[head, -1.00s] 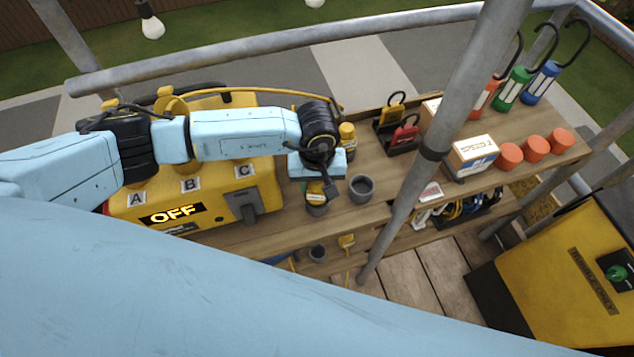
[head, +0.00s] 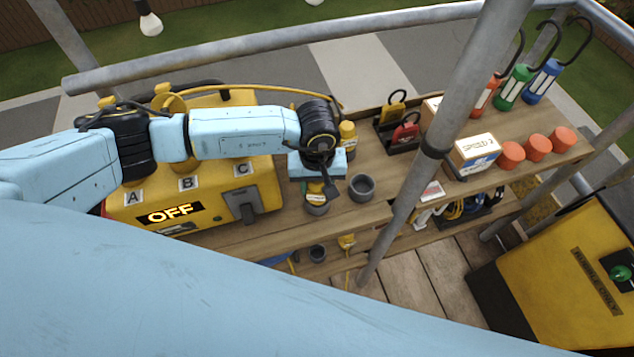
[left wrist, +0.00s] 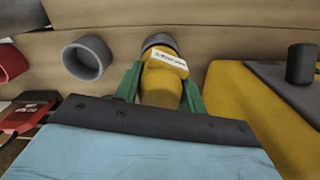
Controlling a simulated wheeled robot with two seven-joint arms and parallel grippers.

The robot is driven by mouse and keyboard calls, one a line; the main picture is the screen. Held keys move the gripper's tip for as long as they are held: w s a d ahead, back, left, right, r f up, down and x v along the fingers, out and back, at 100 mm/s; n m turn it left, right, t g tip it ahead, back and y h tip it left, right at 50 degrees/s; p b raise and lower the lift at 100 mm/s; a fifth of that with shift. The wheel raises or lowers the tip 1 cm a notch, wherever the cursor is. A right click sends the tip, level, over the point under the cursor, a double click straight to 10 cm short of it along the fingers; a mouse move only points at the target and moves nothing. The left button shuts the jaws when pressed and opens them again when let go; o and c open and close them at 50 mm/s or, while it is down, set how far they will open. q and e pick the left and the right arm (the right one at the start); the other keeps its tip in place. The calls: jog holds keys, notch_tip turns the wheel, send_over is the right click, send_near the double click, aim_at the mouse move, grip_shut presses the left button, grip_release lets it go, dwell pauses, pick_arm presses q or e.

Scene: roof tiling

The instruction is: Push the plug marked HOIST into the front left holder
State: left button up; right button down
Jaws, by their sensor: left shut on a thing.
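My left gripper (head: 322,186) is over the wooden bench, its green fingers (left wrist: 158,88) shut on a yellow plug (left wrist: 162,86). In the head view this holder (head: 317,208) is directly under the gripper, partly covered. An empty grey holder (head: 361,188) stands just right of it and shows in the left wrist view (left wrist: 87,58). Another yellow plug (head: 347,131) stands behind the gripper. My right gripper is not in view.
A yellow power box (head: 190,205) reading OFF, with A, B and C labels, stands to the left. Padlocks (head: 405,131), a carton (head: 474,152) and orange cups (head: 536,148) lie right. A steel post (head: 435,150) crosses in front of the bench.

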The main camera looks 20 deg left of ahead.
pick_arm(q)
jog(key=shift+f, duration=0.3)
jog(key=o, duration=0.8)
jog(key=shift+r+p, duration=3.05)
jog(key=shift+r, duration=2.5)
